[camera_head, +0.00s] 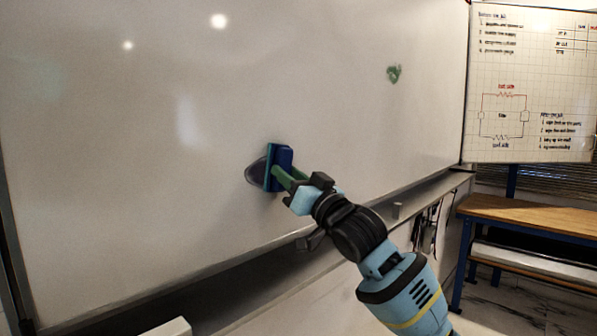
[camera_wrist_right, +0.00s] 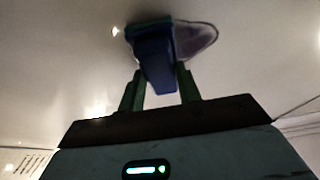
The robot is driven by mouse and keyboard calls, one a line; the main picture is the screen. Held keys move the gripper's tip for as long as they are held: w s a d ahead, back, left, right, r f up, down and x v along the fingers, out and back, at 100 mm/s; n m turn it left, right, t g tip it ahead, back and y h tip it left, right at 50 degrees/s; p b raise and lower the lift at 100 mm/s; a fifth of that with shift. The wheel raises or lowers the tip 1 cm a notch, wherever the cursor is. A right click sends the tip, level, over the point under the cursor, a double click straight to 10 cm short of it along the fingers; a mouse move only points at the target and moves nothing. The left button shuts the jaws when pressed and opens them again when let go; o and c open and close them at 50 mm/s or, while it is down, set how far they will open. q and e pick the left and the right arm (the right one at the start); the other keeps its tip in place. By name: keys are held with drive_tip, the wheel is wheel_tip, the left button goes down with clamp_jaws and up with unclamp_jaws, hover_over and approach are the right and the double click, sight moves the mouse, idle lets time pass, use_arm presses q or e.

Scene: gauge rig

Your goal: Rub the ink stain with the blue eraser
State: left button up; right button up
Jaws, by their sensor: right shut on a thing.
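The blue eraser (camera_head: 279,165) is at the whiteboard (camera_head: 130,110), with its face against or very close to the surface. My right gripper (camera_head: 284,177) is shut on it from the right. In the right wrist view the eraser (camera_wrist_right: 156,62) is held between the two green fingers of my right gripper (camera_wrist_right: 162,88). The ink stain, a dark purple-grey patch (camera_head: 254,172), shows at the eraser's left edge, partly hidden behind it. In the wrist view the stain (camera_wrist_right: 200,38) shows to the right of the eraser. My left gripper is not in view.
A small green mark (camera_head: 394,73) is higher on the board, to the right. A ledge (camera_head: 420,190) runs under the board with a small grey item (camera_head: 397,210) near it. A wooden table (camera_head: 540,218) and a paper chart (camera_head: 530,85) are at the right.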

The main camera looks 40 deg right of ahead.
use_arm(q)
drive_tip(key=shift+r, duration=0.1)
use_arm(e)
drive_tip(key=shift+a+f, duration=0.1)
drive_tip(key=shift+a, duration=0.1)
